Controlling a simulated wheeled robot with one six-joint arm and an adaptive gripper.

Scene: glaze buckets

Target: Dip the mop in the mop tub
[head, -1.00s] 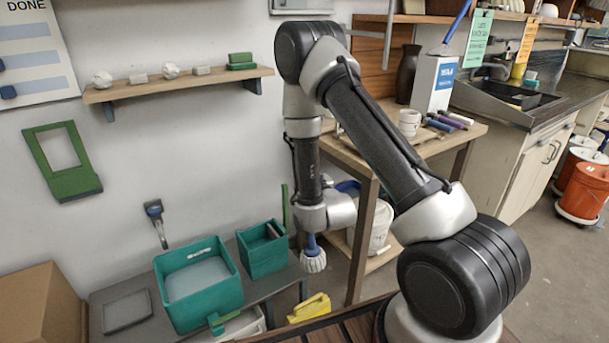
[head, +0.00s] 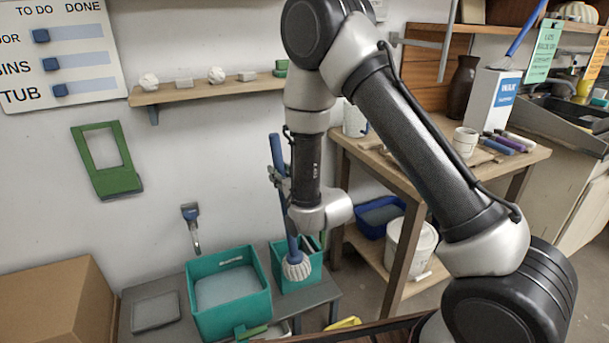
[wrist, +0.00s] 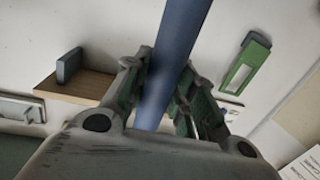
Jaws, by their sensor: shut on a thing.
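The mop has a blue handle (head: 278,158) and a white stringy head (head: 296,268). My gripper (head: 281,178) is shut on the handle, which stands nearly upright, slightly tilted. The handle also shows between the fingers in the wrist view (wrist: 172,65). A larger teal tub (head: 238,312) with pale grey liquid stands left of the mop head. A smaller teal tub (head: 312,273) is behind the mop head, which covers part of it in the picture. I cannot tell the gap between the head and this tub, nor which is the mop tub.
Both tubs stand on a low grey bench (head: 320,295). A cardboard box (head: 60,305) is at the left. A wooden table (head: 395,185) with a white bucket (head: 410,245) below is at the right. A wall shelf (head: 205,92) and green frame (head: 108,162) are above.

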